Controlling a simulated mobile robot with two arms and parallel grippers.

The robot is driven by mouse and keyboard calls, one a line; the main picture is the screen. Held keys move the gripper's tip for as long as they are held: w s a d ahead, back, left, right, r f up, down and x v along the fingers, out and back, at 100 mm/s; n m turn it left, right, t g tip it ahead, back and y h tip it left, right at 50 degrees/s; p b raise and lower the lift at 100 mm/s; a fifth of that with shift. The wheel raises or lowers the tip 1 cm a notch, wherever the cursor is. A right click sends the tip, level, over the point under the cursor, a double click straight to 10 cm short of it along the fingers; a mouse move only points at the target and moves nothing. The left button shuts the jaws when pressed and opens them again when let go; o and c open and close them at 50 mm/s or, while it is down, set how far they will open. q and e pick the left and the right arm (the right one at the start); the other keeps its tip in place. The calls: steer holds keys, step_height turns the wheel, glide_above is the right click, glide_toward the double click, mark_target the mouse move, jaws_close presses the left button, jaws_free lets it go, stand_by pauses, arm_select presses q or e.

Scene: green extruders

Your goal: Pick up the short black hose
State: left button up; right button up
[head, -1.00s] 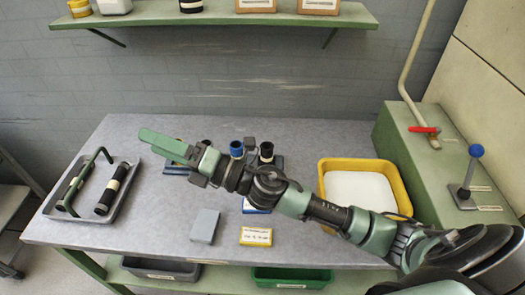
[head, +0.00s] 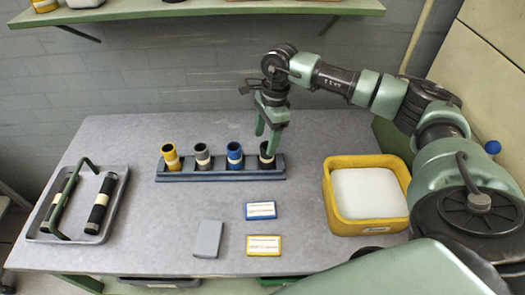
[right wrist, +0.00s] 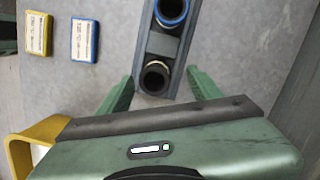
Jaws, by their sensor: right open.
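A short black hose (head: 267,162) with a pale band stands upright in the right-end place of the dark blue rack (head: 220,177). Its open top (right wrist: 155,77) shows in the right wrist view, between the two green fingers. My right gripper (head: 265,141) is open and points down above this hose, with one finger partly in front of it in the head view. In the right wrist view the gripper (right wrist: 161,82) has nothing between its fingers that it grips. My left gripper is out of view.
Yellow, grey and blue hoses stand in the rack to the left. A grey tray (head: 110,228) holds longer dark hoses. A yellow bin (head: 370,226) stands at the right. Blue (head: 261,210) and yellow (head: 264,245) labelled blocks and a grey block (head: 208,239) lie in front.

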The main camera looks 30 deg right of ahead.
steer(key=shift+s+a+f+p, duration=0.1)
steer(key=shift+s+f+p, duration=0.4)
steer(key=shift+f, duration=0.15)
step_height(320, 180, down, 4)
steer(key=shift+w+a+f+p, duration=0.15)
steer(key=shift+f+p, duration=0.1)
steer(key=shift+p, duration=0.65)
steer(key=shift+f, duration=0.15)
steer(key=shift+c, duration=0.4)
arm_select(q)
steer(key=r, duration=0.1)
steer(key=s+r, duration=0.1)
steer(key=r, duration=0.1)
arm_select(e)
jaws_close()
